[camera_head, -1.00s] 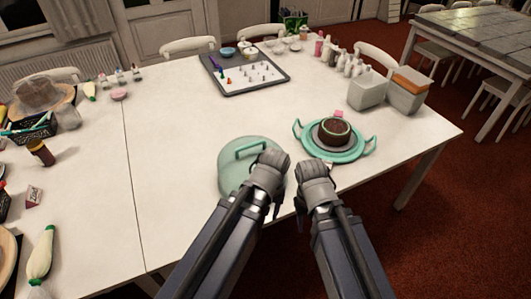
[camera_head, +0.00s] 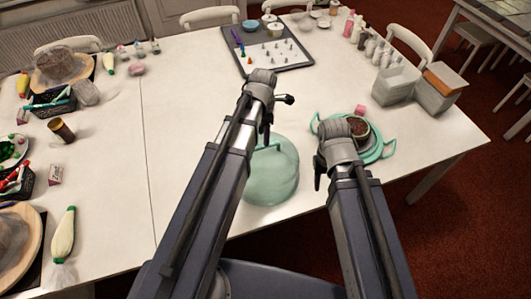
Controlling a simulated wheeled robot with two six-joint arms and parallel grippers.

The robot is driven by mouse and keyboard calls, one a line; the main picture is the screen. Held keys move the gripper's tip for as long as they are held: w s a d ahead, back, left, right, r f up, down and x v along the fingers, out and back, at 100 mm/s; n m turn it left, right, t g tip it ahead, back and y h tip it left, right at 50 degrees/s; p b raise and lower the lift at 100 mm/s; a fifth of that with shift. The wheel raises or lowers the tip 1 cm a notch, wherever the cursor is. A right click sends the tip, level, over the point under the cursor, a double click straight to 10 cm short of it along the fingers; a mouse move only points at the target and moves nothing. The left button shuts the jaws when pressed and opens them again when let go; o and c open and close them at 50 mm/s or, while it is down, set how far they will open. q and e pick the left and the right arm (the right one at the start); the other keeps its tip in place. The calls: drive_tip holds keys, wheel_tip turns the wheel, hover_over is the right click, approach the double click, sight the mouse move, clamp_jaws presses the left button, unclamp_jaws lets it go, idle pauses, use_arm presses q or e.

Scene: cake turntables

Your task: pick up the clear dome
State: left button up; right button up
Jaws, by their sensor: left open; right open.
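The clear dome (camera_head: 272,182) is a greenish see-through lid with a green handle on top. It sits on the white table near the front edge, partly hidden by my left arm. My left gripper (camera_head: 272,112) is open and empty, above the table and just beyond the dome's handle in the picture. My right gripper (camera_head: 332,165) is open, to the right of the dome and in front of the green turntable (camera_head: 386,150). It hides part of the turntable and the brown cake (camera_head: 358,128). Neither gripper visibly touches the dome.
A grey tray (camera_head: 245,62) with small piping tips lies at the back. Baskets, a jar (camera_head: 62,130) and piping bags (camera_head: 64,235) crowd the left. The table between them and the dome is clear.

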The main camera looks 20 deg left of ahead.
sight(265, 160)
use_arm(q)
drive_tip(key=shift+w+d+f+b, duration=0.1)
drive_tip(key=shift+f+b, duration=1.9)
drive_tip(key=shift+w+f+b, duration=0.1)
drive_tip(key=shift+f+b, duration=1.85)
drive_tip(key=shift+b, duration=0.05)
drive_tip(key=shift+r, duration=0.1)
clamp_jaws()
